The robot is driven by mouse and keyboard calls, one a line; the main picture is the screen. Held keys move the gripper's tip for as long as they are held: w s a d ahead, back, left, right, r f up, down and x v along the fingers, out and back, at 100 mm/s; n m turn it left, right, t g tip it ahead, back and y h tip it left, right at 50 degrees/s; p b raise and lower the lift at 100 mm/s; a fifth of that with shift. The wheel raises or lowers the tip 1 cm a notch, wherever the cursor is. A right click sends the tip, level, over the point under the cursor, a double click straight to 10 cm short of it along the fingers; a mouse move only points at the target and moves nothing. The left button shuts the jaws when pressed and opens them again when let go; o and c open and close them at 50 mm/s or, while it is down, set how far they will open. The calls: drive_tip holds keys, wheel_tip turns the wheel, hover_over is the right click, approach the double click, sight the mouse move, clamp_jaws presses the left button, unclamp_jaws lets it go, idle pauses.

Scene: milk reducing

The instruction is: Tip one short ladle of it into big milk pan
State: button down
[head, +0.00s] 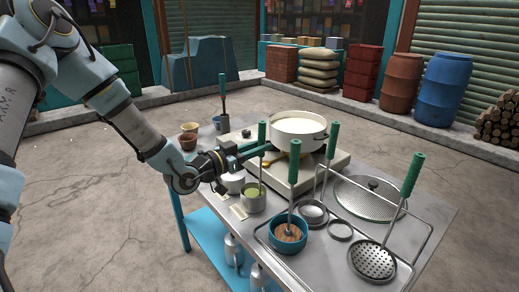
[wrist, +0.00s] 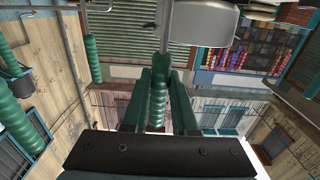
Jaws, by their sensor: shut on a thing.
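The big milk pan (head: 299,139), a wide pale pot holding white milk (head: 296,122), stands on a stove (head: 315,172) at the back of the table. My gripper (head: 262,149) is shut on the green handle (head: 262,131) of an upright ladle, in front of the pan and left of its middle. The wrist view shows the green handle (wrist: 157,103) between both fingers. The ladle's thin stem runs down toward a small metal pot (head: 254,205) with greenish contents. The ladle's bowl is hidden, so I cannot tell what it holds.
A blue bowl (head: 288,245) with brown contents and another green-handled tool stands near the front. Right of it are a perforated lid (head: 365,203), a skimmer (head: 373,261) and small rings. Tall green handles rise at the right.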

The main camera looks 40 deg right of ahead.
drive_tip(key=shift+r+p, duration=1.55)
drive_tip(key=shift+r, duration=1.45)
drive_tip(key=shift+w, duration=0.15)
drive_tip(key=shift+w+n+p, duration=0.65)
drive_tip(key=shift+w+n, duration=0.75)
drive_tip(key=shift+w, duration=0.35)
drive_tip(key=shift+w, duration=0.1)
